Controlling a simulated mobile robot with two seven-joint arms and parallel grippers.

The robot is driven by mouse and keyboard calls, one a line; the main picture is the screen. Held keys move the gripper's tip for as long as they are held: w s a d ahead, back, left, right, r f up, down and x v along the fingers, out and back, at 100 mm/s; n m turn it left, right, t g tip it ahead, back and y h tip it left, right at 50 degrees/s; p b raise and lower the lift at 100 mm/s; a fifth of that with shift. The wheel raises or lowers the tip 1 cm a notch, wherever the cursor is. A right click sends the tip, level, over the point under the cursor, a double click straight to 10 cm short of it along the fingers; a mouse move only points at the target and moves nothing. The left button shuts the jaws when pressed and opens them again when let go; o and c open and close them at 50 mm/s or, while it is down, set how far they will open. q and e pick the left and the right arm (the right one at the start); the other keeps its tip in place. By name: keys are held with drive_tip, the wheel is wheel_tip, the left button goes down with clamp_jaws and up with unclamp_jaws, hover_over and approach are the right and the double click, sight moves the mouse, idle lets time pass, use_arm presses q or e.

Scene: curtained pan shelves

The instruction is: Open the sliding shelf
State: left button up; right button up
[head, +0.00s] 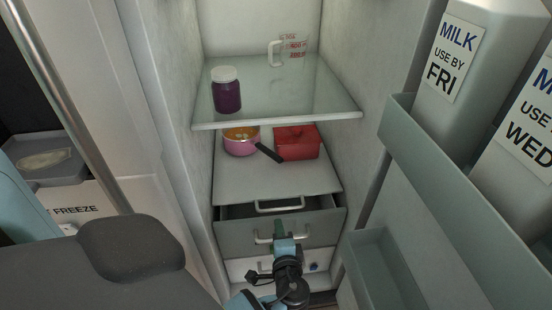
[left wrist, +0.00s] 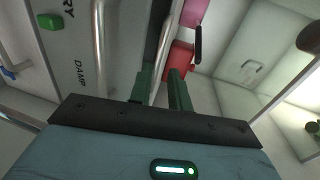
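The sliding shelf (head: 262,182) is a pale flat board in the fridge, above a grey drawer, with a silver handle (head: 278,209) on its front edge. The handle also shows in the left wrist view as a slanting bar (left wrist: 166,45). My left gripper (head: 279,226) has green fingers that point up toward this handle. In the left wrist view the gripper (left wrist: 162,84) has its fingers apart, with the bar running down toward the gap between them. I cannot tell whether they touch it. My right gripper is not in view.
A pink pan (head: 241,146) and a red box (head: 297,142) stand on the sliding shelf. A glass shelf (head: 290,102) above holds a purple jar (head: 227,96) and a measuring cup (head: 290,48). The grey drawer (head: 325,228) sits below. The door rack (head: 440,160) with milk cartons is at right.

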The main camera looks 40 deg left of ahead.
use_arm(q)
drive_tip(key=x, duration=0.7)
drive_tip(key=shift+w+a+f+b, duration=0.1)
drive_tip(key=shift+w+a+b, duration=0.1)
drive_tip(key=shift+b, duration=0.15)
clamp_jaws()
